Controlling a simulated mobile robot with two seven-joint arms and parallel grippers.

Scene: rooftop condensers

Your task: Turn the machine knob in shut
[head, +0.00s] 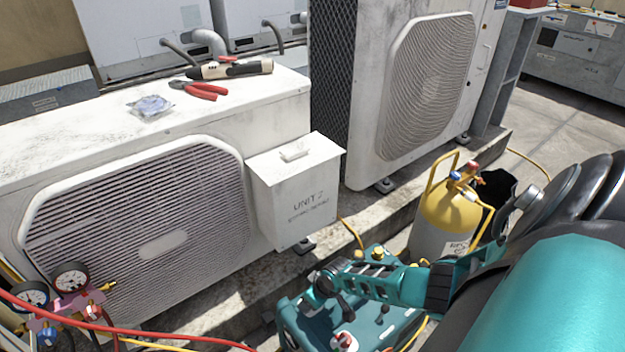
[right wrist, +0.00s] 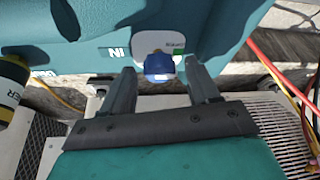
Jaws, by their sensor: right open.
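The teal machine (head: 292,320) sits at the bottom centre of the head view, partly hidden there. It fills the top of the right wrist view (right wrist: 225,25). In that view a blue knob (right wrist: 159,66) stands on a pale round plate on the machine's face, to the right of a label reading IN. My right gripper (right wrist: 160,76) is open, its two dark fingers pointing at the machine with the knob between their tips. Whether the fingers touch it I cannot tell. A red knob (head: 343,340) shows on the machine in the head view. My left gripper is out of view.
A yellow-topped cylinder (head: 455,212) stands behind the machine. A condenser with a UNIT 2 box (head: 297,205) is at left, with red pliers (head: 207,91) on top. Gauges (head: 70,277) and hoses are at lower left. Red and yellow hoses (right wrist: 285,85) pass right of my gripper.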

